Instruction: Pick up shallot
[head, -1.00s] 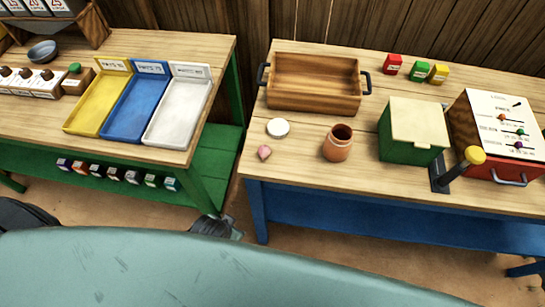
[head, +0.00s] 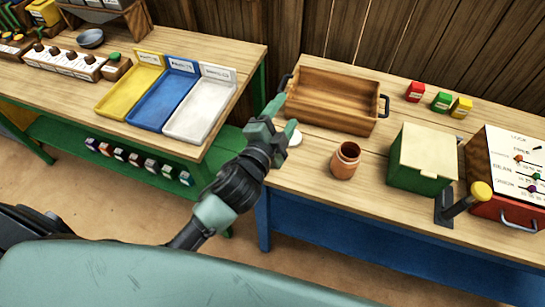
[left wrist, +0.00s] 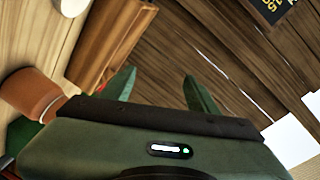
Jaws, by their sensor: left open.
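The shallot does not show in either view now; in the head view my left gripper and arm cover the near left part of the blue-legged table where it lay earlier. My left gripper (head: 281,116) is open and empty, its fingers in front of the wooden tray's left end in the head view. In the left wrist view its two fingers (left wrist: 160,85) stand apart with only wooden wall between them. My right gripper is not in view.
On the table are a wooden tray (head: 330,102), a white round lid (head: 294,138) partly covered by my gripper, a clay jar (head: 345,161), a green box (head: 422,160) and a yellow-knobbed lever (head: 479,192). The left table holds yellow, blue and white trays (head: 200,110).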

